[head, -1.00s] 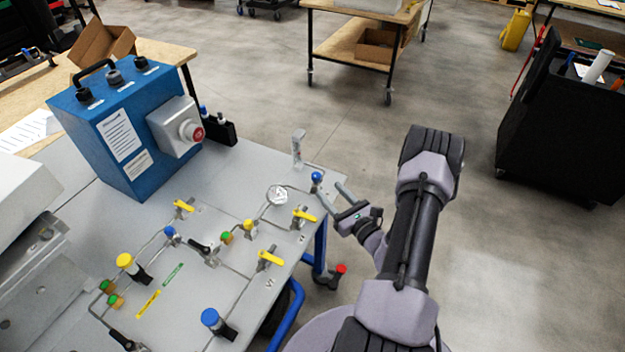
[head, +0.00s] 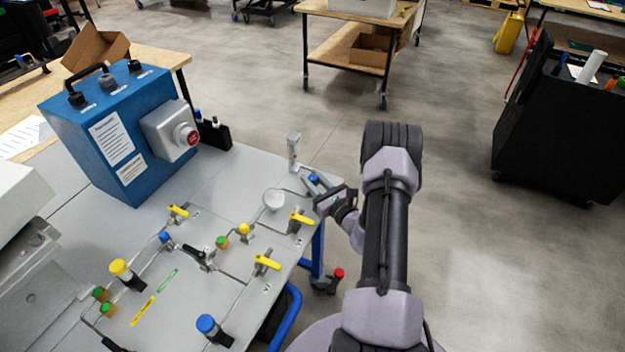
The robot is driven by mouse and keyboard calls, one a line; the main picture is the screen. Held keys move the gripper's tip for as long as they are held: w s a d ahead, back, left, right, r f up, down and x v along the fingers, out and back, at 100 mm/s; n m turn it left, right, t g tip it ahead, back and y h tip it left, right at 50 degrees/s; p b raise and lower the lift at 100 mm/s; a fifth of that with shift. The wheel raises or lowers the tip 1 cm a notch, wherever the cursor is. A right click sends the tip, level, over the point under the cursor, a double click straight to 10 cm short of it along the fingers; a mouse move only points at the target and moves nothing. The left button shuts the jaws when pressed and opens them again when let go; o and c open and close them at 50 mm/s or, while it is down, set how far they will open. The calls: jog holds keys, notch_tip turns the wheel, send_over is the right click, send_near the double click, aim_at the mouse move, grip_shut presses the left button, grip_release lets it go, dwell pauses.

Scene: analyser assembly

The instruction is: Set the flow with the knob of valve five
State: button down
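Several knobs and yellow-handled valves sit on the grey panel. No number is legible, so I cannot tell which one is valve five. A small blue knob (head: 313,178) is at the panel's far right corner. My gripper (head: 312,184) is right at this knob, with its fingers pointing left and up toward it. The fingers overlap the knob in the head view. I cannot tell whether they touch it or are closed on it. Another blue knob (head: 206,324) is at the near edge, and a yellow-topped knob (head: 119,267) is at the left.
A round white gauge (head: 273,200) and a yellow valve lever (head: 300,218) are close to my gripper. A grey upright post (head: 294,150) stands just behind. A blue box (head: 110,130) with a red button stands at the back left.

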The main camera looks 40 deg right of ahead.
jog(key=shift+f+n+y+b, duration=0.1)
jog(key=shift+n+y+b, duration=0.2)
jog(key=shift+y, duration=0.2)
jog(key=n+y+b, duration=0.1)
jog(key=y, duration=0.1)
jog(key=n+y+b, duration=0.1)
jog(key=y+b, duration=0.1)
jog(key=shift+d+f+n, duration=0.1)
jog(key=shift+f+n, duration=0.05)
jog(key=shift+n, duration=0.25)
jog(key=n+g+y+b, duration=0.1)
jog(key=y+b, duration=0.1)
jog(key=n+g+y+b, duration=0.1)
jog(key=n+y+b, duration=0.1)
jog(key=y, duration=0.1)
jog(key=shift+f+n+y, duration=0.1)
jog(key=shift+n+y, duration=0.2)
jog(key=shift+n+g+y+b, duration=0.5)
jog(key=shift+n+y+b, duration=0.2)
jog(key=shift+y+b, duration=0.35)
jog(key=shift+r+n+g+y+b, duration=0.15)
jog(key=shift+n+g+y+b, duration=0.2)
jog(key=shift+n+g+y, duration=0.35)
jog(key=shift+r+n+g+y+b, duration=0.15)
jog(key=shift+n+g+y+b, duration=0.2)
jog(key=shift+n+g+y, duration=0.35)
jog(key=c, duration=1.1)
grip_release()
